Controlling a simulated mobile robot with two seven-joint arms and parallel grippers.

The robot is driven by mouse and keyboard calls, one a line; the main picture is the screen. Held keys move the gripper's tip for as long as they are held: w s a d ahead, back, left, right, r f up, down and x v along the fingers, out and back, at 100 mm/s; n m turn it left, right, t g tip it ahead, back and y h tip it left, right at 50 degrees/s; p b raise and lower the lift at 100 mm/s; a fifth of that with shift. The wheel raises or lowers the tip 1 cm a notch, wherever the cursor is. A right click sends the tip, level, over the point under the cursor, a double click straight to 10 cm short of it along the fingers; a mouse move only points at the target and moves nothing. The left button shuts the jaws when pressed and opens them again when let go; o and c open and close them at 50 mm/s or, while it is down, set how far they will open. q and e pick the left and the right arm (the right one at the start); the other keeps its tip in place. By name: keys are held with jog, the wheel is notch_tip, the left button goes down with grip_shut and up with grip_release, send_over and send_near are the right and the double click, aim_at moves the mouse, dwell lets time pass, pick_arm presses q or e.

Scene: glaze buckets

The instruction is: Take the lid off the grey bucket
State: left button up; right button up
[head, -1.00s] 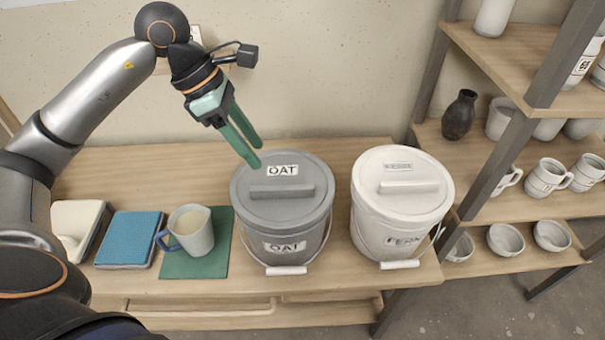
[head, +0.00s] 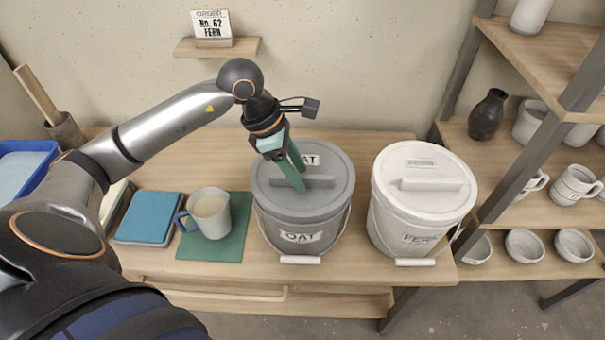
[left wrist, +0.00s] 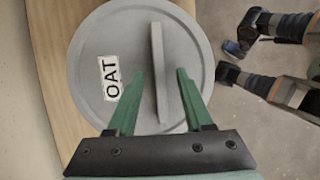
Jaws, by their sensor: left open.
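The grey bucket (head: 279,231), labelled OAT, stands upright on the wooden bench. Its round grey lid (head: 334,200) sits on top and carries a bar handle (head: 322,182); in the left wrist view the lid (left wrist: 95,48) and its bar handle (left wrist: 157,60) show from above. My left gripper (head: 302,178) is over the lid, pointing down, with its green fingers open. In the left wrist view the fingers (left wrist: 159,74) are on either side of the bar, with gaps between. I cannot tell how far their tips are above the lid.
A white bucket (head: 394,228) labelled FERN, with its lid on, stands close to the right. A mug (head: 212,217) on a green mat (head: 225,250) and a blue book-like block (head: 149,218) are to the left. A shelf unit with pottery is at right. An order card (head: 211,24) reads No. 62 FERN.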

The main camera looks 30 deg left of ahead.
pick_arm(q)
jog(key=shift+d+f, duration=0.1)
jog(key=shift+f, duration=0.2)
jog(key=shift+c, duration=0.3)
grip_shut()
